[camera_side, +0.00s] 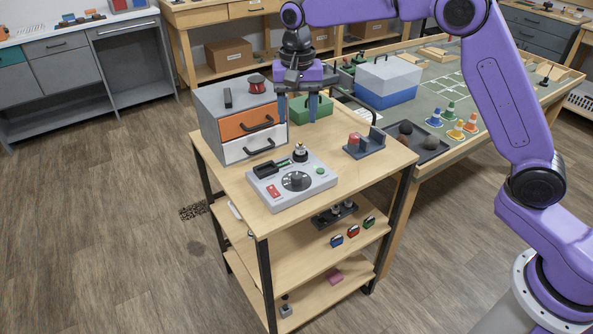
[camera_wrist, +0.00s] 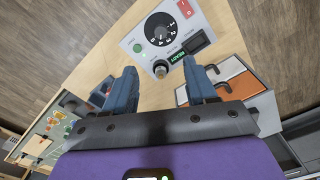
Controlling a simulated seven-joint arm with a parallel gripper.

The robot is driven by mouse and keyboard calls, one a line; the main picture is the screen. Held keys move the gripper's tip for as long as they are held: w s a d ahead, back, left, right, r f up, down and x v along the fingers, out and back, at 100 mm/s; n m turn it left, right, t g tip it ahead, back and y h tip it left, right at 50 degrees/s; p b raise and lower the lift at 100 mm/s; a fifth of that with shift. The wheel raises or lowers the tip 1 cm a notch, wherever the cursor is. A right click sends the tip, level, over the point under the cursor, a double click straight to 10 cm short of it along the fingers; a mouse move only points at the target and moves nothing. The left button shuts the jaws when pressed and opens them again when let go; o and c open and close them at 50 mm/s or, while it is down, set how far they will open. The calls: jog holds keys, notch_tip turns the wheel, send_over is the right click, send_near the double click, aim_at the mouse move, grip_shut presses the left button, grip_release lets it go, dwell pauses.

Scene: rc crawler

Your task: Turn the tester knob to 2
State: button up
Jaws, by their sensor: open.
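The tester (camera_side: 291,181) is a light grey box on the top of the wooden cart. Its round black knob (camera_side: 296,181) sits in the middle of its face, and the knob also shows with numbers around it in the wrist view (camera_wrist: 161,29). A small screen (camera_wrist: 178,57) reads READY. My gripper (camera_side: 299,108) is open and empty, fingers pointing down. It is above the cart, behind the tester and apart from it. In the wrist view the two blue fingers (camera_wrist: 163,88) stand apart, with the tester beyond them. The number the knob points to is too small to tell.
A grey drawer unit (camera_side: 208,112) with orange and white drawers stands left of my gripper. A green box (camera_side: 313,107) is close to the fingers. A dark holder (camera_side: 364,147) with a red piece is at right. Bare wood lies right of the tester.

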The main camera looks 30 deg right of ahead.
aim_at(297, 175)
jog(key=f, duration=1.7)
jog(key=shift+w+d+f, duration=0.1)
jog(key=shift+w+f, duration=0.15)
grip_shut()
